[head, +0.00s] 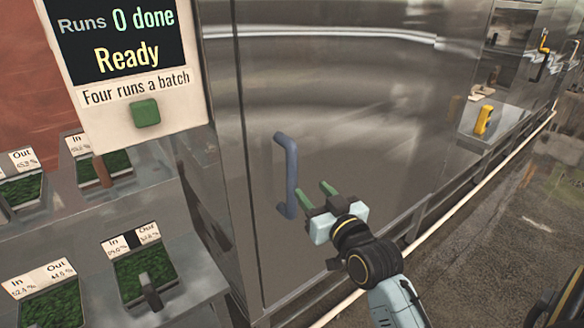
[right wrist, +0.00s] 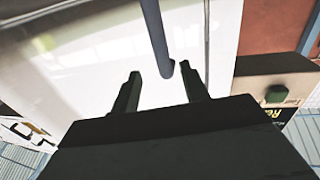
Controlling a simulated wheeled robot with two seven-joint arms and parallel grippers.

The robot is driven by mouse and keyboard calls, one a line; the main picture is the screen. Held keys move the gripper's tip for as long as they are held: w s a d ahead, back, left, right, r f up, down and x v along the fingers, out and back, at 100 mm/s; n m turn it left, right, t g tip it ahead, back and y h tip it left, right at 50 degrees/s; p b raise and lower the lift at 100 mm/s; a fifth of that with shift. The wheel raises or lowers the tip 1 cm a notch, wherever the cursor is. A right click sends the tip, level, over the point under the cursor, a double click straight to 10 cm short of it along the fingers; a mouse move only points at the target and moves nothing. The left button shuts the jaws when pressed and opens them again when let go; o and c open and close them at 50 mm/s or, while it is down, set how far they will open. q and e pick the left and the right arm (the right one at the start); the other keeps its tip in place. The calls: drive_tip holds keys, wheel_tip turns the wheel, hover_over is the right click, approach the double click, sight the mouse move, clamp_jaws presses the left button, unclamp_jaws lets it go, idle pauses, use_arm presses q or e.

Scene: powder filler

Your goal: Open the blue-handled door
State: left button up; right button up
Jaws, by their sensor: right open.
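The door (head: 350,120) is a large grey metal panel, and it looks closed. Its blue handle (head: 291,165) is an upright bar near the door's left edge. My right gripper (head: 314,192) is open and empty, close to the lower part of the handle, its fingers pointing towards it. In the right wrist view the handle (right wrist: 157,36) runs down to a spot between the two open fingertips (right wrist: 160,80), slightly beyond them. I cannot tell whether a finger touches it. My left gripper is not in view.
A sign (head: 125,65) reading "Ready" with a green button (head: 146,113) stands left of the door. Below it are trays of green material (head: 147,270) marked In and Out. A yellow object (head: 483,120) sits on a shelf further right.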

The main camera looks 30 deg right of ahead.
sight(295, 172)
drive_tip(key=w, duration=0.3)
drive_tip(key=w+d, duration=0.1)
drive_tip(key=w, duration=0.7)
drive_tip(key=shift+w+d+p, duration=0.1)
drive_tip(key=shift+d+p, duration=0.05)
drive_tip(key=shift+p, duration=0.25)
clamp_jaws()
